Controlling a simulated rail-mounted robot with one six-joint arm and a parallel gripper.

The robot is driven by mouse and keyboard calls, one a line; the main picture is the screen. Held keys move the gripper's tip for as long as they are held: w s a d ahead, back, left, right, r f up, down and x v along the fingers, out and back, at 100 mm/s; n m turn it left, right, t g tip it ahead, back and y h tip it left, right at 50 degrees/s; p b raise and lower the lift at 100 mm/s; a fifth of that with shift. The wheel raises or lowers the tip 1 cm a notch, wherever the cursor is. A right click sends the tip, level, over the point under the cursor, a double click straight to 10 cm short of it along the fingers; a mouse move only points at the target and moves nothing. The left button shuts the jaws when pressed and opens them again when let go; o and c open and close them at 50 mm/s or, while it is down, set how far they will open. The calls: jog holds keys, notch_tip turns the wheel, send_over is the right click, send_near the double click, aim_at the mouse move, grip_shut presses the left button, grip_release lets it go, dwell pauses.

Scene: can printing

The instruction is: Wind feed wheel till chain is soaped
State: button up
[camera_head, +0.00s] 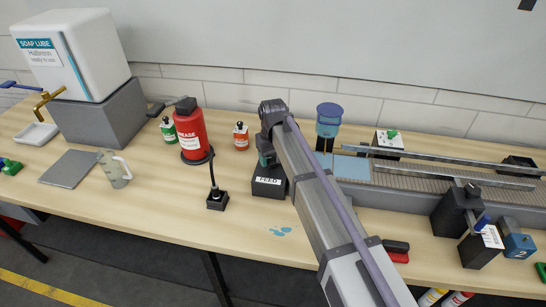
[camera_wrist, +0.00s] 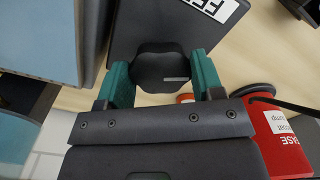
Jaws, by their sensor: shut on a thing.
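The feed wheel, a black lobed knob (camera_wrist: 162,66), sits on the dark box labelled FEED (camera_head: 268,188); the box also shows in the wrist view (camera_wrist: 185,18). My gripper (camera_wrist: 160,78) has its teal fingers shut on the knob, one on each side. In the head view my gripper (camera_head: 266,153) is just above the FEED box, and my arm hides the wheel. The ribbed grey chain conveyor (camera_head: 425,181) runs right from a light blue plate (camera_head: 352,168) between metal rails. I cannot tell from here whether soap is on the chain.
A white SOAP LUBE dispenser (camera_head: 75,50) stands far left. A red grease pump (camera_head: 190,130), a green bottle (camera_head: 168,131) and a red bottle (camera_head: 241,138) stand left of my gripper. A blue-topped container (camera_head: 329,115) is behind the conveyor's left end. Blue drops (camera_head: 281,231) mark the table front.

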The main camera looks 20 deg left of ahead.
aim_at(272, 158)
jog(key=m, duration=0.4)
jog(key=shift+m, duration=0.3)
jog(key=m, duration=0.4)
jog(key=shift+a, duration=0.1)
jog(key=shift+m, duration=0.3)
jog(key=o, duration=0.9)
notch_tip(272, 158, up, 11)
jog(key=p, duration=1)
jog(key=shift+f+p, duration=0.1)
jog(key=shift+p, duration=0.3)
